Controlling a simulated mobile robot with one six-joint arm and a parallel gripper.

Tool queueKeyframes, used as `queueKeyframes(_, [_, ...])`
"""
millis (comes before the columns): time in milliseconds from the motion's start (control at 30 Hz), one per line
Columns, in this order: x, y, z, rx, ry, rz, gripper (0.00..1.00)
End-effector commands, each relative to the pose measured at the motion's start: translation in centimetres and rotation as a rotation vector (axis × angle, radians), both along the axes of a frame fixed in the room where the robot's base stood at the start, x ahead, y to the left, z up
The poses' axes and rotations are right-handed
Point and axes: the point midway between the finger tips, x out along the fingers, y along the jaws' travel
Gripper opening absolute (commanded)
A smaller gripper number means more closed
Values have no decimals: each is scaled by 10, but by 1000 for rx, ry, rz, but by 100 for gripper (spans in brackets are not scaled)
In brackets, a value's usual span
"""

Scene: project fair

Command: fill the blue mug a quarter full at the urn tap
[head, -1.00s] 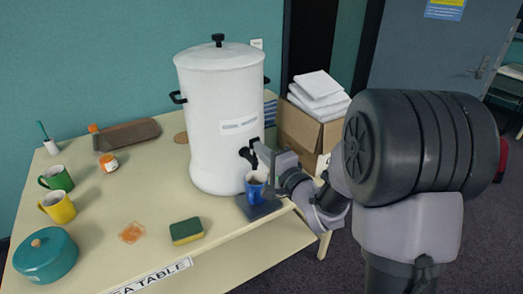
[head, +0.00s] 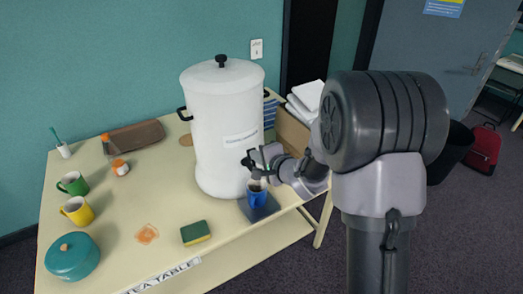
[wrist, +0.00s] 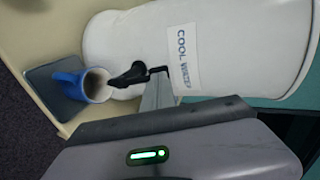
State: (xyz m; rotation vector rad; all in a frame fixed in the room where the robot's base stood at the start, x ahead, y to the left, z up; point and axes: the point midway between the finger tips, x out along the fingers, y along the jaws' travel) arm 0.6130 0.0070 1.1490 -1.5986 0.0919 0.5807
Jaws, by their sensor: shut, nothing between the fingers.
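The blue mug (head: 257,198) stands upright on a dark drip tray (head: 266,211) under the urn's black tap (head: 248,160). In the wrist view the mug (wrist: 72,84) is open towards the tap spout (wrist: 122,78); its inside looks greyish brown, and the liquid level cannot be told. No stream shows between spout and mug. The white urn (head: 222,130) bears a label, "COOL WATER" in the wrist view. My gripper (head: 262,155) is shut and empty, right beside the tap above the mug. Whether it touches the tap lever is unclear.
On the table stand a sponge (head: 195,233), a teal pot (head: 72,256), a yellow mug (head: 77,210) and a green mug (head: 72,184). A cardboard box (head: 291,130) with white stacks stands behind my arm. The table's front edge is close to the drip tray.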

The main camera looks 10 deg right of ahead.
Motion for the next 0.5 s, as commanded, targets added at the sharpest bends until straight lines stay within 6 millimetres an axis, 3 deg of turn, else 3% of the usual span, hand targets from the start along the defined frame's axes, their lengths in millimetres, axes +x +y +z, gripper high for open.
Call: queueKeyframes(500, [3,1,-2,-9,30,0,0])
